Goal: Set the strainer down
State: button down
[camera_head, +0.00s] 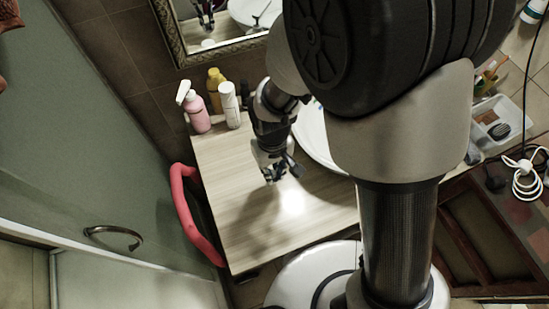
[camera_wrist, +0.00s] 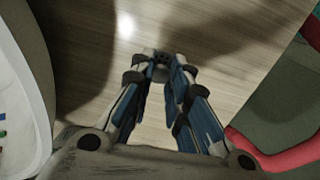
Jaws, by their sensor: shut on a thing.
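My gripper (camera_head: 272,174) is over the wood-grain counter (camera_head: 240,220), left of the white basin, pointing down. In the wrist view its two blue-and-grey fingers (camera_wrist: 160,78) close on a small dark grey piece with holes, which looks like the strainer (camera_wrist: 160,58). The strainer sits between the fingertips and is partly hidden by them. Bare counter lies around it. I cannot tell whether it touches the counter or hangs just above it. In the head view the strainer is too small to make out.
The white basin (camera_head: 316,138) stands right of my gripper, partly behind my arm. A pink pump bottle (camera_head: 198,115), a yellow bottle (camera_head: 215,88) and a white bottle (camera_head: 230,105) stand at the back left. A red curved thing (camera_head: 187,215) runs along the left edge. The counter's front is clear.

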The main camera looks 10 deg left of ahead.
jog(key=shift+f+b, duration=0.65)
jog(key=shift+f, duration=1.65)
jog(key=shift+f, duration=0.15)
jog(key=c, duration=1.5)
grip_release()
jog(key=shift+c, duration=0.2)
notch_tip(320, 180, up, 12)
jog(key=p, duration=0.3)
jog(key=shift+r+p, duration=0.2)
jog(key=shift+p, duration=0.15)
jog(key=d+r+m+t, duration=0.2)
jog(key=d+r+m, duration=0.1)
jog(key=d+r, duration=0.8)
jog(key=s+d+r+m+t, duration=0.2)
jog(key=s+d+r+m, duration=0.2)
jog(key=s+d+r, duration=0.5)
jog(key=shift+s+d+t, duration=0.2)
jog(key=shift+d+t, duration=0.05)
jog(key=shift+t, duration=0.05)
